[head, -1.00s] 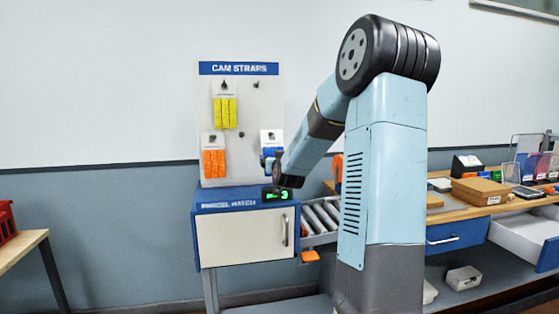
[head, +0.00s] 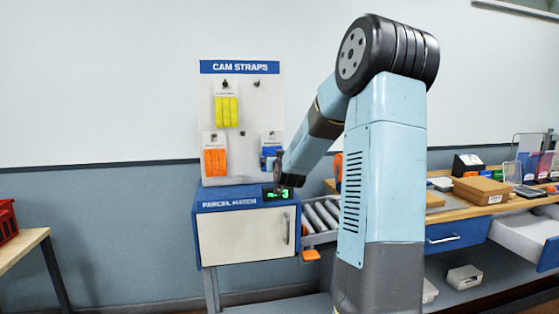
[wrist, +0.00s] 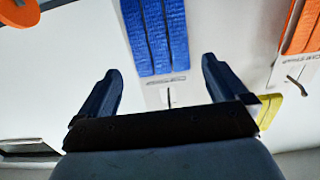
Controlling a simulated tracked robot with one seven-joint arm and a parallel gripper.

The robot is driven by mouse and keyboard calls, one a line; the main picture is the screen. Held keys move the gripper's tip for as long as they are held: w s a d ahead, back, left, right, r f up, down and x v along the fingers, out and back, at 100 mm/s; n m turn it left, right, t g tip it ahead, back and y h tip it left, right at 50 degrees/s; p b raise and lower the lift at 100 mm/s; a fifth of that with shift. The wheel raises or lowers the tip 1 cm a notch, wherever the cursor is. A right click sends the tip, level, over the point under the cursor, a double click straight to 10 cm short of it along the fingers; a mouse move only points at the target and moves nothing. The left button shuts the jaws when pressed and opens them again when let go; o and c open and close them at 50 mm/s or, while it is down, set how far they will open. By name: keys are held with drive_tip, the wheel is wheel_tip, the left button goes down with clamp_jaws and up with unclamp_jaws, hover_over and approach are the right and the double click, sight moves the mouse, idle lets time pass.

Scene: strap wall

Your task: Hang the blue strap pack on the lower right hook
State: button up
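The blue strap pack (wrist: 155,35) hangs on its white card at the lower right hook of the strap board (head: 207,100). In the wrist view the picture is turned over, and a thin metal hook (wrist: 169,97) shows at the card. My gripper (wrist: 160,66) is open, with one finger on each side of the card and a gap to both; nothing is seen clamped. In the head view the white card (head: 271,136) shows above my gripper (head: 271,160), which partly hides the blue straps.
A yellow pack (head: 226,111) hangs upper left and an orange pack (head: 215,161) lower left; the upper right hook (head: 256,83) is bare. The blue parcel cabinet (head: 230,203) with a green display lies just below my gripper. A roller conveyor (head: 322,213) is at its right.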

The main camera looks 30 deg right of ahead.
drive_tip(key=shift+s, duration=0.1)
drive_tip(key=v, duration=1.3)
drive_tip(key=shift+s+a, duration=0.2)
drive_tip(key=shift+s, duration=0.05)
drive_tip(key=s+a+n+g+y, duration=0.2)
drive_tip(key=s+a+g, duration=0.3)
drive_tip(key=s+a, duration=0.5)
drive_tip(key=s+a+g+y, duration=0.1)
drive_tip(key=s+a+g, duration=0.2)
drive_tip(key=s, duration=0.7)
drive_tip(key=s+a+f+n+g+y, duration=0.1)
drive_tip(key=s+a+g, duration=0.2)
drive_tip(key=s, duration=0.7)
drive_tip(key=a, duration=0.2)
drive_tip(key=shift+s+a+f+y, duration=0.25)
drive_tip(key=shift+s+a+y, duration=0.1)
drive_tip(key=shift+s+y, duration=0.05)
drive_tip(key=shift+c, duration=0.3)
